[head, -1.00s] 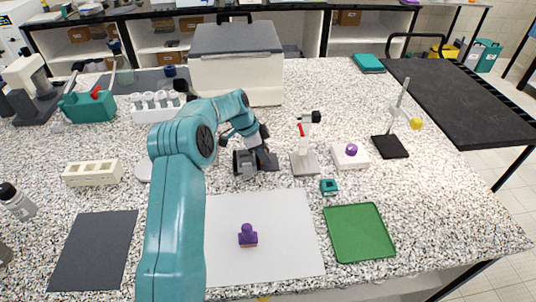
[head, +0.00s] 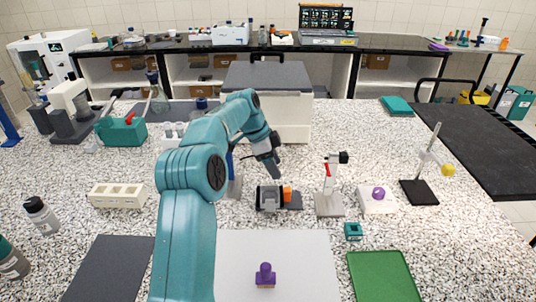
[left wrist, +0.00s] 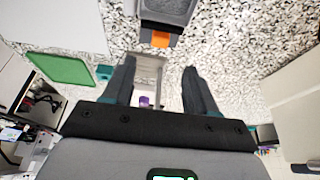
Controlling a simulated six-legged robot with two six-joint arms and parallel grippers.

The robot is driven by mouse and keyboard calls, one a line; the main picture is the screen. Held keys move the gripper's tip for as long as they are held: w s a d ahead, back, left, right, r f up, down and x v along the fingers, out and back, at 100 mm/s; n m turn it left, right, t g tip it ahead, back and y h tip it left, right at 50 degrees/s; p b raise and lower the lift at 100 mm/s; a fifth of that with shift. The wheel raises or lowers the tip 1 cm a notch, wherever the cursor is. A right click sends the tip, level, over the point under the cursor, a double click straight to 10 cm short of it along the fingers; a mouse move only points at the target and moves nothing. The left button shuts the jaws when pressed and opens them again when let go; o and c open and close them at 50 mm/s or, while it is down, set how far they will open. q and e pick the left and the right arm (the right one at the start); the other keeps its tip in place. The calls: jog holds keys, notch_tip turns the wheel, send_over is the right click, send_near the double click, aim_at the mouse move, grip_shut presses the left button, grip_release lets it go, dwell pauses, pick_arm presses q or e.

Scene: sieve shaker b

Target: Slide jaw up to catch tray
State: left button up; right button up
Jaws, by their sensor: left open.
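A small grey device (head: 268,200) with a rounded front and an orange part (head: 287,193) on its right stands mid-table. I cannot tell which part is the jaw or the catch tray. My left gripper (head: 277,172) points down just above and behind the device, apart from it in the head view. In the left wrist view its two fingers (left wrist: 158,72) are spread with nothing held between them. The grey device (left wrist: 170,12) shows at the top there, its orange part (left wrist: 160,39) beyond the fingertips. My right gripper is in neither view.
A white stand with a red lever (head: 329,190) is close on the right, then a white block with a purple knob (head: 378,196). A teal cube (head: 353,231), green mat (head: 383,278) and purple stamp-like piece (head: 265,272) are nearer. A large box (head: 290,118) stands behind.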

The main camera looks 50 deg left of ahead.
pick_arm(q)
jog(key=v, duration=0.5)
jog(key=shift+s, duration=0.1)
dwell(0.5)
